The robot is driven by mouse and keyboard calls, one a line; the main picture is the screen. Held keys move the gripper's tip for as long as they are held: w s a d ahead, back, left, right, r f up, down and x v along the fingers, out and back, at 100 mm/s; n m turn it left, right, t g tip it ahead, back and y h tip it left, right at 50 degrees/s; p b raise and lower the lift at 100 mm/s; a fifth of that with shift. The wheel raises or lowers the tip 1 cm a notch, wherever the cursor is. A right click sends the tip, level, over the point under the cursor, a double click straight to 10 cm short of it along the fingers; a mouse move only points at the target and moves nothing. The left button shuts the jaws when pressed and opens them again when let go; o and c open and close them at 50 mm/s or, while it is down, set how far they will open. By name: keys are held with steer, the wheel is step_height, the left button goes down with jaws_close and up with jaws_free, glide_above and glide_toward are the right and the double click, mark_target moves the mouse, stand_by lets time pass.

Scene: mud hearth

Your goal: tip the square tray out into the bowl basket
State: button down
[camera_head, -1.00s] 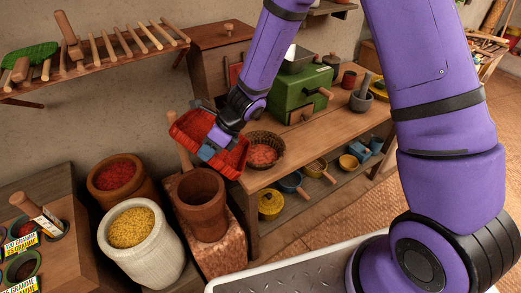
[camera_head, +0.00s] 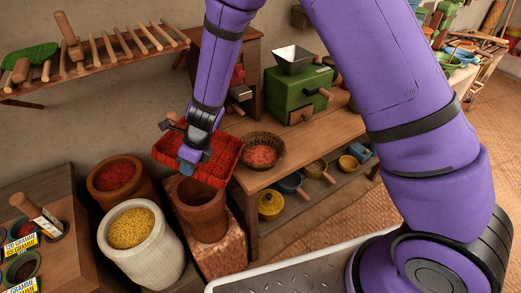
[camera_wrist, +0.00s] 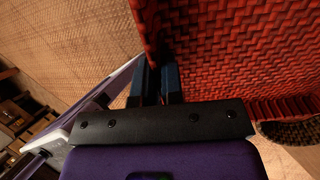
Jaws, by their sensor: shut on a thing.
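The square tray (camera_head: 226,172) is red and woven, with low walls. In the head view it is held up just left of the bowl basket, above the table's left end and the brown pot, its open side showing and roughly level. My gripper (camera_head: 187,160) is shut on the tray's near left wall. The wrist view shows the fingers (camera_wrist: 157,82) pinching that wall, with the red weave (camera_wrist: 240,50) filling the upper right. The bowl basket (camera_head: 281,148) is round, brown and woven, with reddish pieces inside. Its dark rim (camera_wrist: 290,132) shows at the wrist view's right edge.
A green mill (camera_head: 291,95) with a metal hopper stands behind the basket on the wooden table (camera_head: 300,147). The brown pot (camera_head: 202,212), a white sack of yellow grain (camera_head: 148,258) and a red-filled container (camera_head: 132,198) stand below left. A peg rack (camera_head: 100,55) hangs on the wall.

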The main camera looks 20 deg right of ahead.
steer(key=a+f+h+b, duration=0.1)
steer(key=a+f+h, duration=0.3)
steer(key=f, duration=0.5)
steer(key=shift+s+a+h, duration=0.15)
steer(key=shift+a+h, duration=0.25)
steer(key=shift+a, duration=0.65)
stand_by(1.4)
